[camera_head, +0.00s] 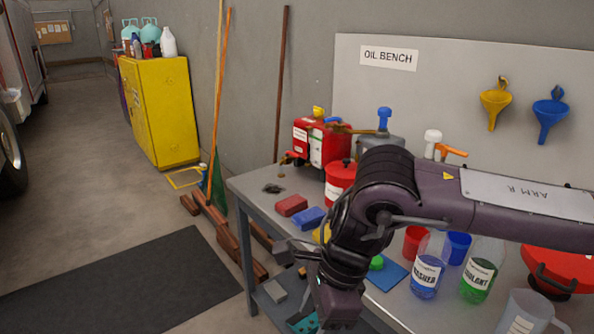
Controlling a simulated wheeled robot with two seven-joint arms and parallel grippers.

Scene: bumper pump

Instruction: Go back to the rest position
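My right arm comes in from the right, over the grey oil bench (262,181), with its forearm level and its wrist bent down near the bench's front edge. My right gripper (338,306) is at the low end of this arm, at the bottom of the picture. Its fingers cannot be made out, so I cannot tell whether it is open or shut or holds anything. My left arm and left gripper are out of view.
A clear jug (525,312) is at lower right. The floor left of the bench is open around a dark mat (120,285).

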